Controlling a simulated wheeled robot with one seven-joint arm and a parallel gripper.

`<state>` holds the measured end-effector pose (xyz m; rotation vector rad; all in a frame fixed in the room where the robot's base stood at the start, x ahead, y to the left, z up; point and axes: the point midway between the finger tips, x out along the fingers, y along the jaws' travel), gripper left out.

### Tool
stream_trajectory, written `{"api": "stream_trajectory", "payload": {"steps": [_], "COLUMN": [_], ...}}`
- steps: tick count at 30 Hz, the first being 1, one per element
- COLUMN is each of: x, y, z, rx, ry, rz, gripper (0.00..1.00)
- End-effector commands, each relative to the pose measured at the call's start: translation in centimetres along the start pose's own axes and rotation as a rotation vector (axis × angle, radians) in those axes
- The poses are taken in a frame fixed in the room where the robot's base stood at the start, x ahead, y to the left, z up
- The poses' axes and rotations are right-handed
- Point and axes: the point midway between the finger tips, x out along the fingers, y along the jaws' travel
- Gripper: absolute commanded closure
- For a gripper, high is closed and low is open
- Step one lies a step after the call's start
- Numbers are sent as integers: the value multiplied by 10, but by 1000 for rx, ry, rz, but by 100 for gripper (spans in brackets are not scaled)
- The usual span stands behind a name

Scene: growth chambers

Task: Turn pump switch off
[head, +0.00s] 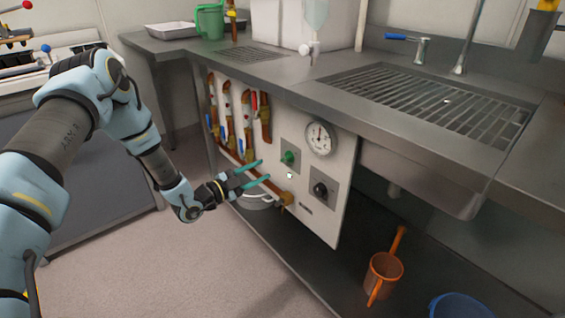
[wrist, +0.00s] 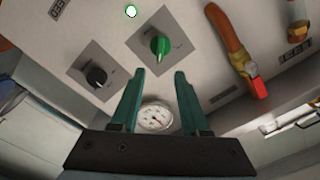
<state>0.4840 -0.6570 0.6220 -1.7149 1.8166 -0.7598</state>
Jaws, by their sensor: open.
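A white control panel (head: 307,225) stands under the counter. It carries a green rotary knob (head: 288,157) on a grey plate and a black rotary knob (head: 320,189) on another plate. I cannot read which is labelled as the pump switch. The wrist view shows the green knob (wrist: 160,45) just beyond the fingertips, roughly in line with the gap, and the black knob (wrist: 96,76) to the left.
A round gauge (head: 320,137) sits above the knobs. Pipes with red- and orange-handled valves (head: 246,120) are left of them. The steel counter (head: 300,85) with its sink grate overhangs the panel. An orange pot (head: 383,277) and blue bucket (head: 460,305) are on the lower shelf.

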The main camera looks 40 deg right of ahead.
Motion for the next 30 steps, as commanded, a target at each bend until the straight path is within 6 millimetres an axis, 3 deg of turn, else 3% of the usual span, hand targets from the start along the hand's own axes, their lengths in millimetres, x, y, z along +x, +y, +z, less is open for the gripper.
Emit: {"api": "stream_trajectory", "payload": {"steps": [6,13,18,27,30], "x": [42,76,87,89,89], "y": [0,0,0,0,0], "z": [-1,0,1,1,1], "rx": [-1,-2,-2,-3,-3], "ry": [0,-2,-4,-4,-4], "rz": [0,1,1,1,1], "gripper": [54,54,54,54,66]}}
